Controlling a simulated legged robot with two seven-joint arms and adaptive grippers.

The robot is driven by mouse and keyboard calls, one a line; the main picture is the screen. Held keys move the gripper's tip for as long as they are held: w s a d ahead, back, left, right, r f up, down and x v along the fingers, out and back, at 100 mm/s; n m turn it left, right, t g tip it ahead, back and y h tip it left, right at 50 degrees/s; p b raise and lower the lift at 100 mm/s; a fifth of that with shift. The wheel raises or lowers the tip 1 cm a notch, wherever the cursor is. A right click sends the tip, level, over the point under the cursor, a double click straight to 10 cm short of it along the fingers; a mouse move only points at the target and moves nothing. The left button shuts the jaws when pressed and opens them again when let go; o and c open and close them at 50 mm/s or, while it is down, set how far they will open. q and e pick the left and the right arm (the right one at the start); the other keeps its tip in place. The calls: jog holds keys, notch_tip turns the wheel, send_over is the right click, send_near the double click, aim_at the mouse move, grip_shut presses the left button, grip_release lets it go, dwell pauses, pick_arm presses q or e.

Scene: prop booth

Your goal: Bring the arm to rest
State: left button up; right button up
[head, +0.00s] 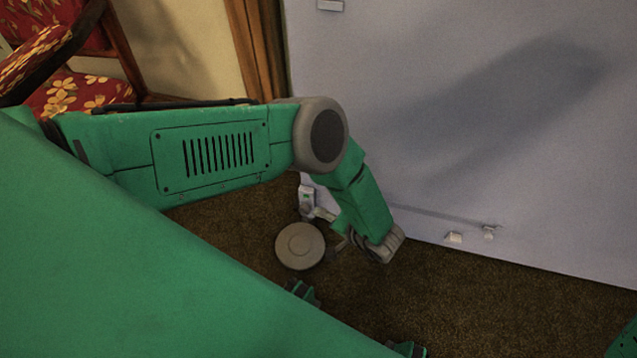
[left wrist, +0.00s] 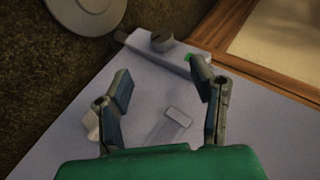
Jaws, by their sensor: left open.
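My left arm (head: 210,150) is green. It reaches in from the left, bends at a grey elbow and points down toward the foot of a pale wall panel. My left gripper (head: 338,236) is small and partly hidden by its own forearm in the head view. In the left wrist view my left gripper (left wrist: 163,82) has its two dark fingers spread apart, with nothing between them. My right gripper does not show.
The pale wall panel (head: 450,130) bears a small box with a knob (left wrist: 162,42) and other small fittings (head: 453,237). A grey round disc (head: 300,246) is by the brown carpet (head: 470,290), close to the gripper. A red floral chair (head: 75,85) stands at upper left.

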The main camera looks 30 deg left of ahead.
pick_arm(q)
jog(key=shift+s+d+r, duration=0.1)
jog(key=shift+d+r, duration=0.2)
jog(key=shift+d, duration=0.05)
dwell(0.3)
jog(key=a+r+m+t+h, duration=0.2)
jog(key=a+r+t+h, duration=0.2)
jog(key=a+h, duration=0.1)
jog(key=s+a+r+n+g+h+p, duration=0.1)
jog(key=s+a+r+g+h, duration=0.15)
jog(key=s+r, duration=0.55)
jog(key=s+a+r+g+h, duration=0.2)
jog(key=s+a+r+g, duration=0.15)
jog(key=s, duration=0.85)
notch_tip(320, 180, up, 18)
jog(key=p, duration=1.7)
jog(key=shift+d, duration=0.15)
jog(key=shift+f, duration=0.2)
